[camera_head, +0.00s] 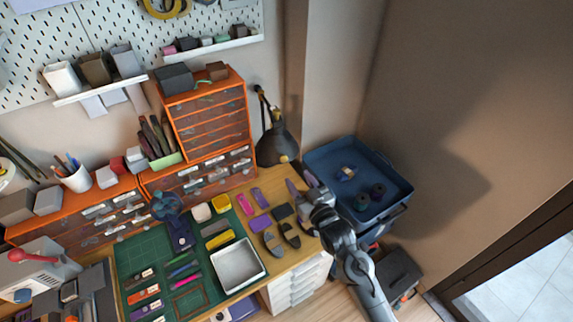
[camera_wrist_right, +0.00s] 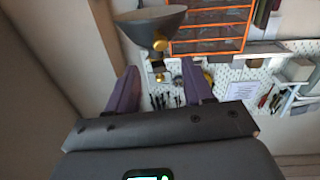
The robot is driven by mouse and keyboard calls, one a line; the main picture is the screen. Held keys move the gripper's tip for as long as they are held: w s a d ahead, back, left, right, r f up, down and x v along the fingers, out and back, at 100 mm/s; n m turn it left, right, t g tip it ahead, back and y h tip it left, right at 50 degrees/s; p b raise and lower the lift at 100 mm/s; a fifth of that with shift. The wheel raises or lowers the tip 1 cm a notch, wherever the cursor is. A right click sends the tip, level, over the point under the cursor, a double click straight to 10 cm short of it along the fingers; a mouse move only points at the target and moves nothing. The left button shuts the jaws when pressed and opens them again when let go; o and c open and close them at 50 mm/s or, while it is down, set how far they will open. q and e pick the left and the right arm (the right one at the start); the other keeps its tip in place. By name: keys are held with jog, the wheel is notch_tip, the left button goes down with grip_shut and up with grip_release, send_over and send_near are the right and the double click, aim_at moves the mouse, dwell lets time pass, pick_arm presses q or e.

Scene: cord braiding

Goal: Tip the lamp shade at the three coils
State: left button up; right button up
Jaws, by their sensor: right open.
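The black desk lamp (camera_head: 277,145) stands at the right end of the desk, beside the orange drawers, its shade hanging down. In the right wrist view the grey shade (camera_wrist_right: 150,22) with a yellow knob appears just beyond my fingertips. My right gripper (camera_head: 302,184) is open with nothing between its fingers, below and right of the shade and apart from it; it also shows in the right wrist view (camera_wrist_right: 162,85). Two dark coils (camera_head: 370,195) lie in the blue tray (camera_head: 322,152). A paler small item (camera_head: 347,173) lies there too; I cannot tell whether it is a coil. My left gripper is out of view.
Orange drawer units (camera_head: 208,120) stand behind the desk. A green mat (camera_head: 130,255) holds a white tray (camera_head: 238,265) and several tools. Purple and dark small items (camera_head: 260,223) lie near my right gripper. A wall rises right of the blue tray.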

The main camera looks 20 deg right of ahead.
aim_at(285, 160)
jog(key=w, duration=0.6)
jog(key=w+a, duration=0.1)
jog(key=w, duration=0.2)
grip_shut()
